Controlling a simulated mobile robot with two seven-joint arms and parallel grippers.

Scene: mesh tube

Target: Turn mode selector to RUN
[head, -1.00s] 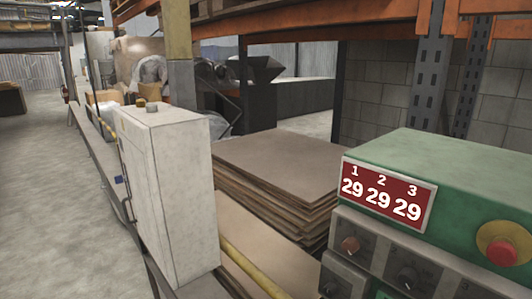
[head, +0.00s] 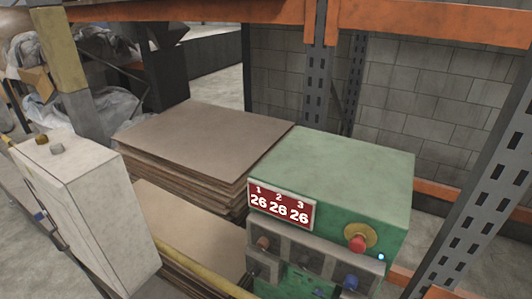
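A green control box (head: 335,170) stands at the lower right of the head view. Its front has a red display (head: 281,205) that reads 26 under each of 1, 2 and 3. Below the display, a grey panel (head: 309,248) carries several dark knobs, among them a brownish one (head: 263,243) at the left and a blue one (head: 351,281) at the lower right. I cannot tell which one is the mode selector, and no RUN label is readable. A red mushroom button (head: 357,243) sits on a yellow disc. Neither gripper is in view.
A stack of brown sheets (head: 205,142) lies behind and left of the box. A white cabinet (head: 88,200) stands at the left, and a yellow rail (head: 190,271) runs between. Rack posts (head: 314,90) and orange beams (head: 420,22) enclose the right side.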

